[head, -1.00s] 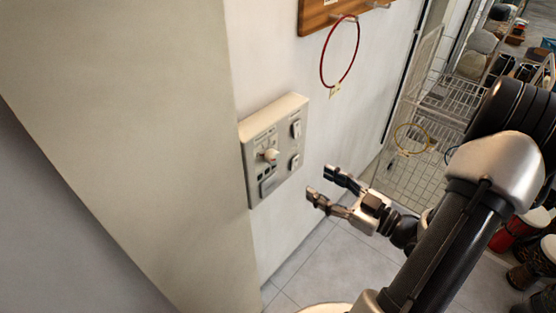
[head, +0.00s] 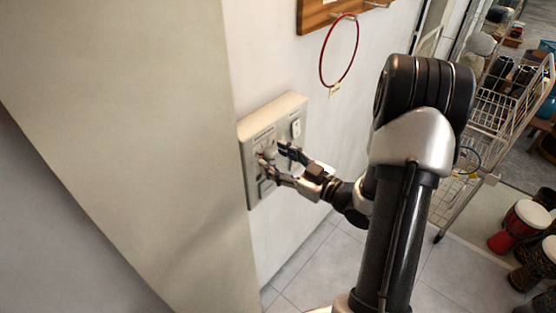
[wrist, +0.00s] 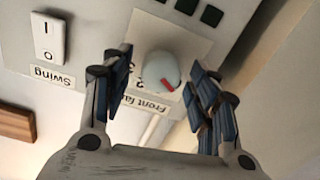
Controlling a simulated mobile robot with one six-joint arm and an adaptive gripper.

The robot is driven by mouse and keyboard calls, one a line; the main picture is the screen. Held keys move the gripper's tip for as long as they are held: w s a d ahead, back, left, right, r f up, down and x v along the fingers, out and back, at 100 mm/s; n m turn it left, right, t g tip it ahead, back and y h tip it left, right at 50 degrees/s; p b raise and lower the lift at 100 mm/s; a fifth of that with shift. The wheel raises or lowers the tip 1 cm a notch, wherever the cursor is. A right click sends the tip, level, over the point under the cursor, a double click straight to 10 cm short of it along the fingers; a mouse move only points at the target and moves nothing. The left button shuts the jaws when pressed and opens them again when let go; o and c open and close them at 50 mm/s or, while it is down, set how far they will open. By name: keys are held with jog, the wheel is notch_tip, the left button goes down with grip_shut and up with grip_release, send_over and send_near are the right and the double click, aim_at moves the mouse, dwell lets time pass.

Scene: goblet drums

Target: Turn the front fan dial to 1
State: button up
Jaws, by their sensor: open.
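The front fan dial (wrist: 161,69) is a round pale knob with a red pointer mark, on a cream wall panel (head: 250,150). In the wrist view the "Front fan" label and the numbers 2 and 3 show beside it, upside down; other numbers are hidden or unclear. The red mark points to the lower right in that view. My gripper (wrist: 163,82) is open, its two fingers on either side of the dial, with gaps on both sides. In the head view my gripper (head: 273,163) is at the panel and partly covers the dial.
A rocker switch (wrist: 49,38) labelled "Swing" sits beside the dial, and another switch (head: 296,128) is at the panel's upper right. A red ring (head: 322,62) hangs above from a wooden board (head: 325,14). A wire rack (head: 480,130) and drums (head: 520,225) stand at right.

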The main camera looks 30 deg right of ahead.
jog(key=shift+c, duration=0.4)
jog(key=c, duration=1)
jog(key=shift+m, duration=0.3)
jog(key=m+p, duration=0.2)
jog(key=m, duration=0.1)
jog(key=shift+r, duration=0.1)
jog(key=shift+d+m+p, duration=0.1)
jog(key=shift+m+p, duration=1.15)
jog(key=shift+m, duration=0.95)
jog(key=o, duration=1.1)
